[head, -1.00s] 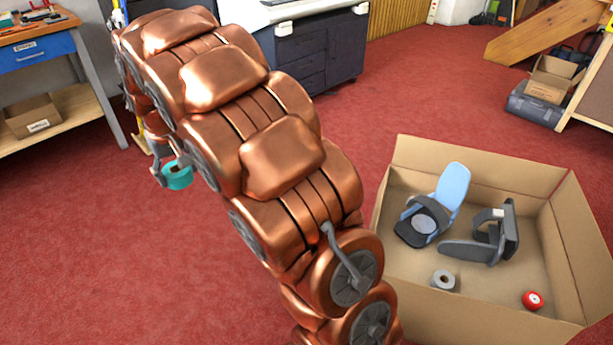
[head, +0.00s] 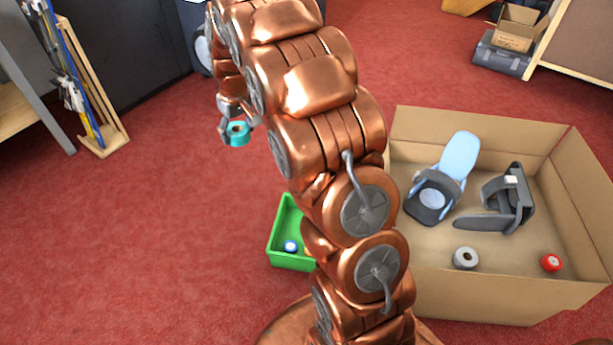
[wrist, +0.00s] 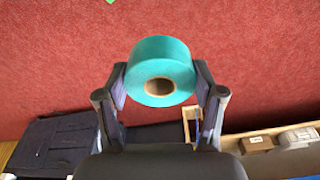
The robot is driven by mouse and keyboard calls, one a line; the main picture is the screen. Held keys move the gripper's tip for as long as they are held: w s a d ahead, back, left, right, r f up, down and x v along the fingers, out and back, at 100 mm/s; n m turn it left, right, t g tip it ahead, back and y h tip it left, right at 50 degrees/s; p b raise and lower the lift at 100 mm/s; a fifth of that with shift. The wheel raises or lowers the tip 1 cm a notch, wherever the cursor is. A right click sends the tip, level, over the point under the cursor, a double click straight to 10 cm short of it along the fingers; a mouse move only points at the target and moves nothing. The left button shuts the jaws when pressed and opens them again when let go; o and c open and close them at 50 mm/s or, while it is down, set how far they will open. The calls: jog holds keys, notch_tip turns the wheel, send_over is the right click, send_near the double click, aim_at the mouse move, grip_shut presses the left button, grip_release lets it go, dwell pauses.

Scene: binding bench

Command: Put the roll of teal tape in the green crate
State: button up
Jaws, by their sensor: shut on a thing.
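The roll of teal tape (head: 237,134) is held in the air over the red floor, left of my arm in the head view. My gripper (head: 232,128) is shut on it. In the wrist view the teal roll (wrist: 160,62) sits between the two fingers of my gripper (wrist: 161,84), its cardboard core showing. The green crate (head: 279,258) stands on the floor, lower and to the right of the roll in the head view. My arm hides its right part. A small blue and white roll (head: 290,246) lies in the crate.
A large cardboard box (head: 480,292) at the right holds a blue chair-like piece (head: 455,160), a dark grey piece (head: 510,197), a grey roll (head: 465,258) and a red roll (head: 551,262). A wooden rack (head: 105,140) stands at the upper left. The red floor at left is clear.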

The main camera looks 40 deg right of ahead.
jog(key=s+d+f+n+b, duration=0.1)
jog(key=s+d+f+b, duration=0.15)
jog(key=d+f, duration=0.9)
jog(key=s+d+f+n+b, duration=0.15)
jog(key=d+f+b, duration=0.25)
jog(key=d+f, duration=0.75)
jog(key=shift+a+f+b, duration=0.55)
jog(key=shift+f+b, duration=1.2)
jog(key=shift+f, duration=3.7)
jog(key=shift+a+f+b, duration=0.6)
jog(key=shift+f+b, duration=1.15)
jog(key=shift+f, duration=3.65)
jog(key=shift+a+f+b, duration=0.55)
jog(key=shift+f+b, duration=1.2)
jog(key=shift+f, duration=3.7)
jog(key=o, duration=1.3)
jog(key=shift+c, duration=0.2)
jog(key=shift+r, duration=0.15)
notch_tip(320, 180, up, 20)
jog(key=p, duration=0.9)
